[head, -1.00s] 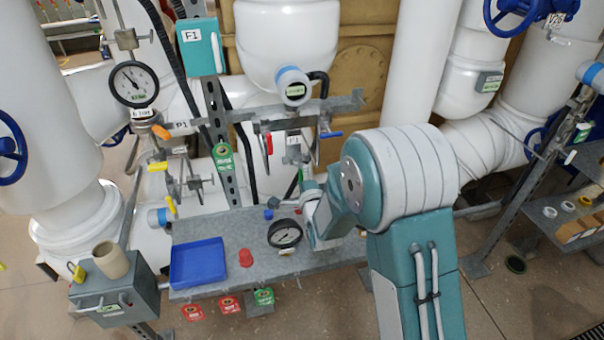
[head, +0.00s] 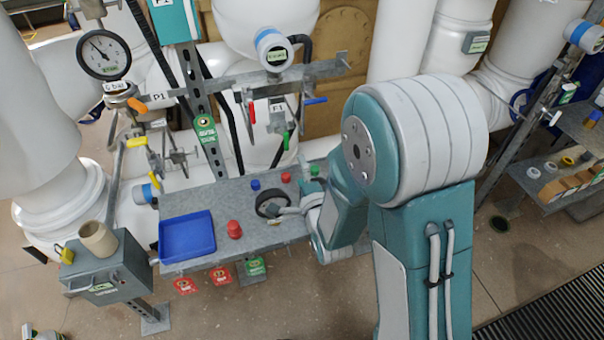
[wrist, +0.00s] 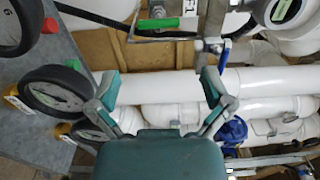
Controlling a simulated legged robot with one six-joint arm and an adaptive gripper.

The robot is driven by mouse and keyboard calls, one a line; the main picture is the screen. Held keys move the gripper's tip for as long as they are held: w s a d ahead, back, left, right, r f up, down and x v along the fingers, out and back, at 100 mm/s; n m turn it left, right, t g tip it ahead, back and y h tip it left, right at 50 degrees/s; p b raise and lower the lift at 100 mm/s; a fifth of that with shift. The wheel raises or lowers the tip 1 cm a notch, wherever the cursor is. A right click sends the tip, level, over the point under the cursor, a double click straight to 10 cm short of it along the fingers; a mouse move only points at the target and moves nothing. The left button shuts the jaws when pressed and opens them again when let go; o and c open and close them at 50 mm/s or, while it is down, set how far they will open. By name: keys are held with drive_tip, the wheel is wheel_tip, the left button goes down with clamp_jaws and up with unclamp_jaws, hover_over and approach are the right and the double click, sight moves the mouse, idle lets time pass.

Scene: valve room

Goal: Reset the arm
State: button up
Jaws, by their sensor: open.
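My arm (head: 400,170) stands folded in the right half of the head view. In the wrist view my gripper (wrist: 161,80) is open, its two fingers spread with nothing between them. In the head view it is low over the right part of the grey bench (head: 240,243), mostly hidden behind my arm. A black-rimmed gauge (head: 270,204) is beside the gripper there; whether they touch is unclear. In the wrist view several black-rimmed gauges, one with a pale face (wrist: 58,90), are left of the fingers.
A blue tray (head: 187,236) and a red cap (head: 235,229) are on the bench. A grey box (head: 103,265) stands left of it. Pipes and a bracket with a digital meter (head: 275,50) rise behind. A shelf (head: 550,185) with small parts is at right.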

drive_tip(key=shift+s+a, duration=0.1)
drive_tip(key=shift+s, duration=0.65)
drive_tip(key=shift+r, duration=0.1)
